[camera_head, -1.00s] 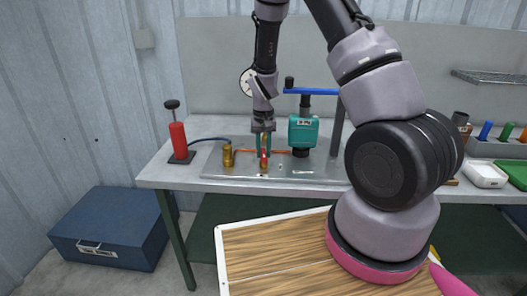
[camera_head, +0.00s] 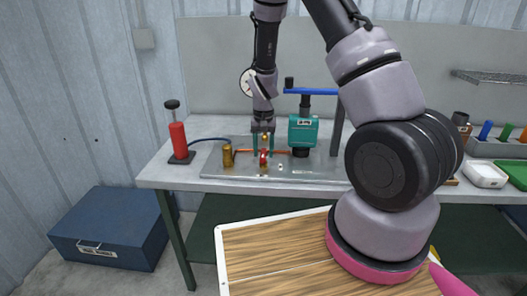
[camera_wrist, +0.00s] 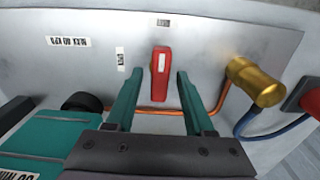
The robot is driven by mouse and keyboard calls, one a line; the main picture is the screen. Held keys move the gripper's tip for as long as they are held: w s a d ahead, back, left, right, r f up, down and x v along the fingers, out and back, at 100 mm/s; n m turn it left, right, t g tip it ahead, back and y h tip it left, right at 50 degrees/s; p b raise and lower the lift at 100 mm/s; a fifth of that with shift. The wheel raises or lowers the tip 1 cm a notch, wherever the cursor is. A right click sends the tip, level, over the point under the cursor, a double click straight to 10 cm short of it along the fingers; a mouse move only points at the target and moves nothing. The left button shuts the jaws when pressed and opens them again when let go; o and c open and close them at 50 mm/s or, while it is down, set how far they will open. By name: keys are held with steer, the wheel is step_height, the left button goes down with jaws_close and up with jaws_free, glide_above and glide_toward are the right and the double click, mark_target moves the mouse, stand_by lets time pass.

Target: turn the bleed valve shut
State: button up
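The bleed valve's red handle (camera_wrist: 160,75) lies lengthwise up the wrist view, its far end towards a small label (camera_wrist: 163,22). Another small label (camera_wrist: 121,59) is to its left; I cannot read either surely. My gripper (camera_wrist: 158,75) is open, with one teal finger on each side of the handle and a visible gap on both sides. In the head view my gripper (camera_head: 263,150) points down over the red handle (camera_head: 263,158), which sits on a brass body. The gripper hides part of the valve there.
A brass cylinder (camera_head: 228,156) stands left of the valve, and a teal unit (camera_head: 303,131) stands right. An orange pipe (camera_wrist: 150,111) runs beside the valve. A red hand pump (camera_head: 179,139) with a blue hose is at the left of the bench.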

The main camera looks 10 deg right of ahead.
stand_by(0.3)
step_height(320, 180, up, 11)
stand_by(0.5)
step_height(320, 180, up, 11)
steer(key=t+y, duration=0.1)
steer(key=t, duration=0.1)
glide_above(264, 153)
steer(key=s+d, duration=0.2)
steer(key=s, duration=0.1)
steer(key=s+d+r+t+y, duration=0.1)
steer(key=s+d+r, duration=0.1)
steer(key=s+r, duration=0.55)
steer(key=s+d+r+t, duration=0.1)
steer(key=s+r+t, duration=0.3)
steer(key=s+r, duration=0.5)
steer(key=shift+s+d+r, duration=0.35)
steer(key=shift+s+d, duration=0.05)
steer(key=shift+s, duration=1.05)
